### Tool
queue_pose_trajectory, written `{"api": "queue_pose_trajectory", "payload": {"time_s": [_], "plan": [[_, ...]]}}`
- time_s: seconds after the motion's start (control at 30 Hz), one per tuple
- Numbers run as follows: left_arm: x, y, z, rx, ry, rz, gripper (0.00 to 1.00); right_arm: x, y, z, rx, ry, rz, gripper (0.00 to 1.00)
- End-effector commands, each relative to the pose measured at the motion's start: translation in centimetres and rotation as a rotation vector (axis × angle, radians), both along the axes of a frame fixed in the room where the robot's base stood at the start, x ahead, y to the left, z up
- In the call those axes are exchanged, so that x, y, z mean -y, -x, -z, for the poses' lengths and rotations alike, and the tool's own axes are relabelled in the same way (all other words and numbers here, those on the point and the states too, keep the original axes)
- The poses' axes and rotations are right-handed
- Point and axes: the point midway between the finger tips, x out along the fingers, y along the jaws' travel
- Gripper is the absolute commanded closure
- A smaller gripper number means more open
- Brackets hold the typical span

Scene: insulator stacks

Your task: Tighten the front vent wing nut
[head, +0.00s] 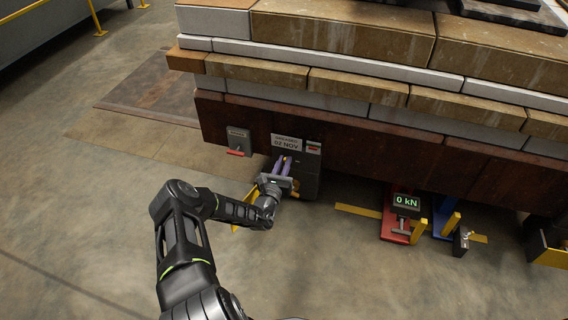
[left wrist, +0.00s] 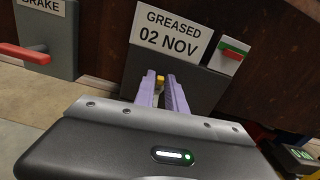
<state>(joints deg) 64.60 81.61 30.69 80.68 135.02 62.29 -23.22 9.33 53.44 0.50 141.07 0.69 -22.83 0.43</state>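A dark grey box (head: 308,181) on the rusty base carries a "GREASED 02 NOV" label, which also shows in the left wrist view (left wrist: 172,36). A small yellow piece (left wrist: 160,80), which looks like the wing nut, shows on the box below the label. My left gripper (head: 283,162) reaches up to the box front. Its two purple fingers (left wrist: 162,88) stand a small gap apart, with the yellow piece between their tips. I cannot tell whether they press on it. The fingers hide most of the nut. My right gripper is not in view.
Left of the box is a grey brake panel (head: 238,139) with a red handle (left wrist: 25,53). A red and green indicator (left wrist: 234,53) sits right of the label. A "0 kN" readout (head: 406,202) on a red stand is farther right. The floor at front is clear.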

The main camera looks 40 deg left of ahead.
Motion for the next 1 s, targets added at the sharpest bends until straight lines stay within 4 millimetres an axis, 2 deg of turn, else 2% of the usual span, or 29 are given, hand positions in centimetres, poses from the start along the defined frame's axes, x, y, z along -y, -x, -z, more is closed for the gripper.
{"api": "queue_pose_trajectory", "payload": {"time_s": [0.03,0.17,1.0], "plan": [[0.00,0.01,0.02,0.000,0.000,0.000,0.89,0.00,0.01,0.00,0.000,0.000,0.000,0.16],[0.01,0.02,0.02,0.000,0.000,0.000,1.00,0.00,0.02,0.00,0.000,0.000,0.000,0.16],[0.11,0.00,0.03,-0.016,-0.039,0.001,1.00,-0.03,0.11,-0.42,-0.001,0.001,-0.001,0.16]]}}
